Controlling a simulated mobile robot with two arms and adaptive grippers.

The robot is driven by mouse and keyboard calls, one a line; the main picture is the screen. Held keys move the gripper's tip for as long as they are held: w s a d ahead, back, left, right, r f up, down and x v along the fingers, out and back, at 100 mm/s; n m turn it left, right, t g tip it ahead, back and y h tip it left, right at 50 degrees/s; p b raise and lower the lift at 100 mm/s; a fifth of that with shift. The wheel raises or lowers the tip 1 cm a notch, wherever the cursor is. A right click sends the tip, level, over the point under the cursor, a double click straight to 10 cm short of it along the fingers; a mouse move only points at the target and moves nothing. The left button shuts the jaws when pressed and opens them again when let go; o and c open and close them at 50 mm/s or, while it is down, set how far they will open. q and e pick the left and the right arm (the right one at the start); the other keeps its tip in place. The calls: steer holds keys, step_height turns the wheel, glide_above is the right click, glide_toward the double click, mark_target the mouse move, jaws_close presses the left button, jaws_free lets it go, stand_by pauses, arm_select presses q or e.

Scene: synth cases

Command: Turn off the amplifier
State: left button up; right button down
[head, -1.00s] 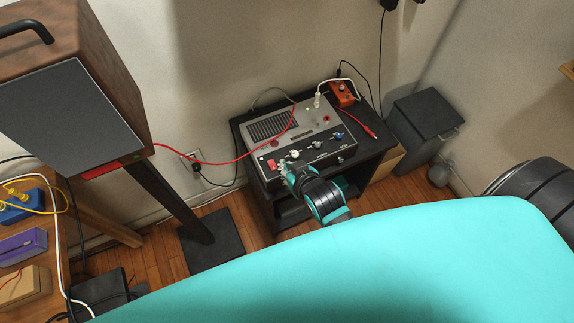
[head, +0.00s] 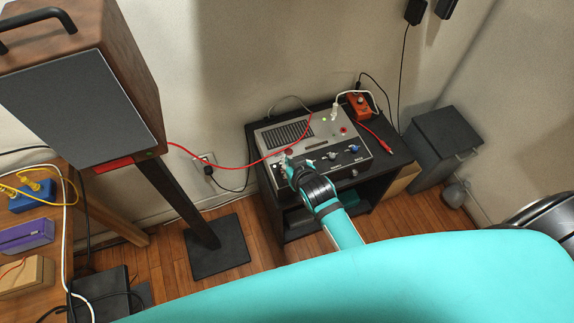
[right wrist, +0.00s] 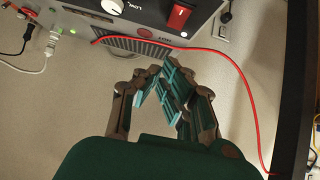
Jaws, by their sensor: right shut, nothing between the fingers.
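The grey amplifier (head: 300,142) stands on a black shelf unit against the wall. Its front has a row of knobs, and its top has a dark vent grille. My right gripper (head: 285,160) is at the left end of its front, hiding that part in the head view. In the right wrist view the amplifier's front (right wrist: 150,12) is at the top, with a red rocker switch (right wrist: 180,16) and a white knob. There the right gripper (right wrist: 163,76) is shut and empty, its tips below the switch in the picture. Contact cannot be told. My left gripper is not in view.
A red cable (head: 230,166) runs from the amplifier to the wooden speaker (head: 80,95) on the left. An orange box (head: 360,106) with cables sits at the back of the shelf. A dark cabinet (head: 447,140) stands to the right. Wooden floor is bare between speaker stand and shelf.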

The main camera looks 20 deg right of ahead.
steer(key=w+f, duration=0.1)
steer(key=f, duration=0.1)
steer(key=w+f, duration=0.1)
steer(key=shift+a+f, duration=0.1)
steer(key=shift+f, duration=0.25)
steer(key=shift+w+f, duration=0.1)
steer(key=shift+f, duration=0.75)
steer(key=shift+w+f, duration=0.15)
steer(key=shift+f, duration=0.1)
